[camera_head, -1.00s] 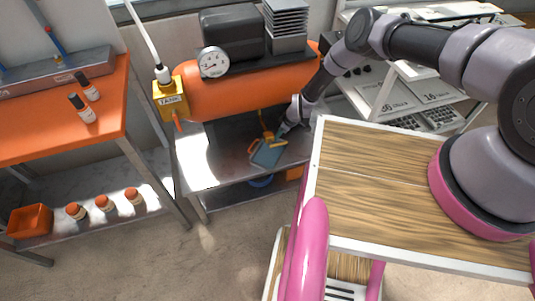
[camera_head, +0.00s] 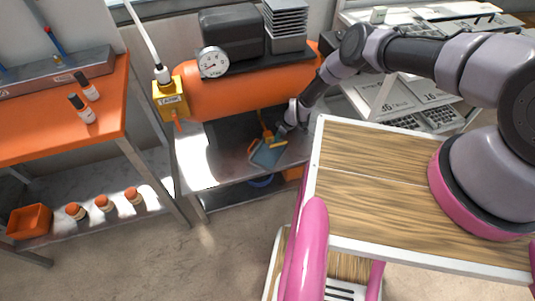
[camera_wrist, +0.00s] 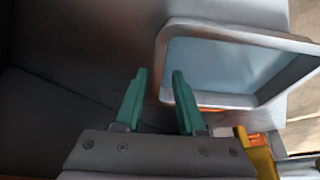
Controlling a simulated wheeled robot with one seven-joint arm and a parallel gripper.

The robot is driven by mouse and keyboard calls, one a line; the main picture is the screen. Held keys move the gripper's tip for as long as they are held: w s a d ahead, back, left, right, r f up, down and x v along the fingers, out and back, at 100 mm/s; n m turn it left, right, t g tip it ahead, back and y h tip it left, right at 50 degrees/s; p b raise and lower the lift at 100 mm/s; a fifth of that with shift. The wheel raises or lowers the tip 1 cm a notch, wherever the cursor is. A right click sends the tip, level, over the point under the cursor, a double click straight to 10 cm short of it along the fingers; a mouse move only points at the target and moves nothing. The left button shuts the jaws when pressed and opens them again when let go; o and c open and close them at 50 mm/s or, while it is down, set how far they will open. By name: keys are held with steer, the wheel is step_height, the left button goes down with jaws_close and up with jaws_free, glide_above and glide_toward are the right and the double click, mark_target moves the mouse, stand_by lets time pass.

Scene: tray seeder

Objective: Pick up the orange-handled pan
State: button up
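A blue-grey pan (camera_head: 268,153) lies on the metal shelf under the orange tank, with a bit of orange (camera_head: 251,146) at its left side. In the wrist view the pan (camera_wrist: 225,65) shows at right as a blue floor inside a raised grey rim. My gripper (camera_head: 283,129) is at the pan's upper right in the head view. In the wrist view its teal fingers (camera_wrist: 160,75) are apart with nothing held. The pan's near-left rim shows between and beyond the fingertips, overlapping the right one; contact cannot be told. The pan's handle is not clearly visible there.
A yellow-orange tool (camera_head: 267,136) lies against the pan; its yellow part (camera_wrist: 257,155) shows at lower right in the wrist view. The orange tank (camera_head: 245,85) hangs close above the shelf (camera_head: 215,165). A wood-topped cart (camera_head: 390,180) stands in front at right.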

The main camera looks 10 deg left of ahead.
jaws_close()
stand_by(1.5)
